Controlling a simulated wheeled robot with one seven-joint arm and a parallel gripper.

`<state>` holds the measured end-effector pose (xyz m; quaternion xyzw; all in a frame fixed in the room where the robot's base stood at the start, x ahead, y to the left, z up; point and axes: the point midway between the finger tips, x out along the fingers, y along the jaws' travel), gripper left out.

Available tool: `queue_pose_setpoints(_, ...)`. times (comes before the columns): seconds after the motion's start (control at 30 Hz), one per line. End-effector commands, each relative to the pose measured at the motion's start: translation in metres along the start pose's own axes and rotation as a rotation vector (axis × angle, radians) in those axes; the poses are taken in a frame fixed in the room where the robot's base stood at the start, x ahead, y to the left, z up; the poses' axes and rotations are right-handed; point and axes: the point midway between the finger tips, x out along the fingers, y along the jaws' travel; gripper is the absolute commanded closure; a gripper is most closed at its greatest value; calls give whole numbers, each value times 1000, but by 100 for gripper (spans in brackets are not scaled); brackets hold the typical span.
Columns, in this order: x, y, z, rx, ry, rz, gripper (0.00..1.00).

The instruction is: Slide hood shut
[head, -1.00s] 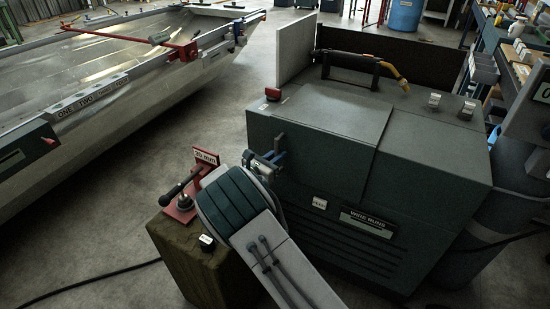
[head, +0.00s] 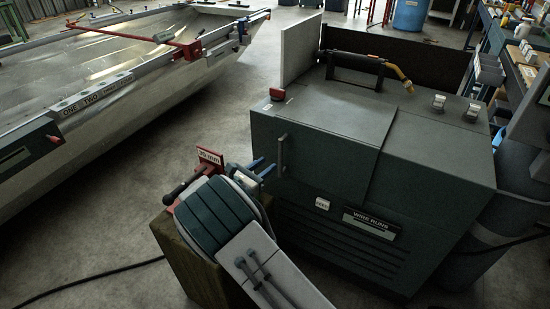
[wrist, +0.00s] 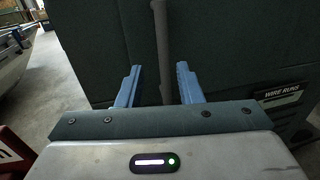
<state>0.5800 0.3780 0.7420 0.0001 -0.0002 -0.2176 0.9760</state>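The hood (head: 325,115) is the dark green cover on the left part of the machine, with a step line where it meets the rest of the casing. A grey upright bar handle (head: 282,153) stands on its left face. My gripper (head: 262,168) has blue fingers and is just left of the handle, apart from it. In the wrist view the handle (wrist: 160,45) rises ahead, in line with the gap between the two spread fingers (wrist: 157,84). Nothing is held. The handle's lower end is partly hidden behind my gripper.
A red-handled clamp with a "30 mm" sign (head: 209,156) stands on a brown block (head: 180,243) close beside my arm. A welding torch (head: 395,70) lies on the machine's top. A metal hull (head: 90,120) is at the left, with clear floor between.

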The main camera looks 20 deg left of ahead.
Motion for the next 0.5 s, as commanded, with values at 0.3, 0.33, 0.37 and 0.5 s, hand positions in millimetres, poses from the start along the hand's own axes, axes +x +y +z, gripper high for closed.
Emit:
queue_pose_setpoints(0.3, -58, 1, 0, 1, 1, 3, 67)
queue_pose_setpoints(0.33, -60, 1, 0, 1, 0, 3, 67)
queue_pose_setpoints(0.37, -62, 1, 0, 1, 0, 3, 67)
queue_pose_setpoints(0.5, -67, 0, 0, 1, 0, 1, 67)
